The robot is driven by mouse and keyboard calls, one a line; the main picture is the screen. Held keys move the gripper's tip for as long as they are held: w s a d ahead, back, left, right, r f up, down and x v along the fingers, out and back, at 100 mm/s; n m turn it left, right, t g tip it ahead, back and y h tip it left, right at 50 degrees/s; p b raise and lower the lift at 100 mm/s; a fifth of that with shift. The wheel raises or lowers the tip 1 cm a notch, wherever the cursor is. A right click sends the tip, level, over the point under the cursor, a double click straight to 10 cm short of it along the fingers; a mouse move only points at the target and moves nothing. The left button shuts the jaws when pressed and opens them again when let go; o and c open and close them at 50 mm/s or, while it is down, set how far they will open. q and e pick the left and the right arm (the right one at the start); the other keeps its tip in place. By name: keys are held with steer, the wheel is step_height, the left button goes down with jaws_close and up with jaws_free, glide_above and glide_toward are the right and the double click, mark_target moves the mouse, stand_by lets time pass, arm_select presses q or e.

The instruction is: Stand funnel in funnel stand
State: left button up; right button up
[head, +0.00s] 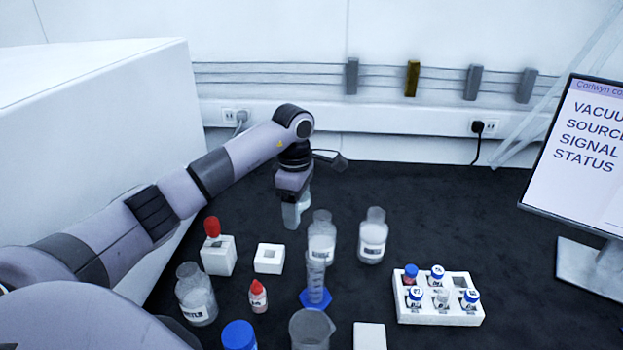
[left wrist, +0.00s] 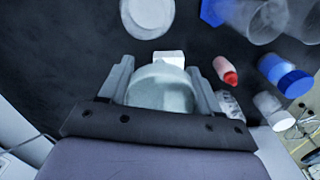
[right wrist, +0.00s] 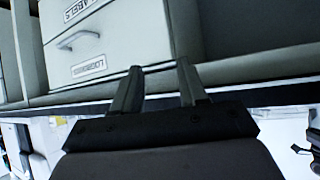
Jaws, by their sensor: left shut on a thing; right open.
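My left gripper (head: 292,212) reaches over the back of the black bench top. It is shut on a pale translucent piece, which appears to be the funnel (left wrist: 160,88), between its fingers in the left wrist view. Its lower end is hidden there. A small white square block with an opening on top, likely the funnel stand (head: 268,259), stands in front of the left gripper and slightly left. A white block (left wrist: 170,58) shows just beyond the held piece in the left wrist view. My right gripper (right wrist: 158,85) is open and empty, in front of drawers.
Glass bottles (head: 321,243) (head: 373,240), a blue-based cylinder (head: 315,285) and a beaker (head: 311,329) stand right of the white block. A red-topped dropper in its block (head: 217,258) stands left. A vial rack (head: 441,313) and monitor (head: 585,150) are at right.

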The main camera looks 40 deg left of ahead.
arm_select(q)
steer(key=s+a+f+n+p, duration=0.2)
steer(key=s+a+f, duration=0.2)
steer(key=s+a, duration=0.1)
steer(key=b, duration=0.3)
glide_above(269, 246)
steer(key=s+d, duration=0.2)
steer(key=shift+w+a+f, duration=0.1)
steer(key=shift+f, duration=1.9)
steer(key=shift+f+b, duration=1)
steer(key=shift+f, duration=0.2)
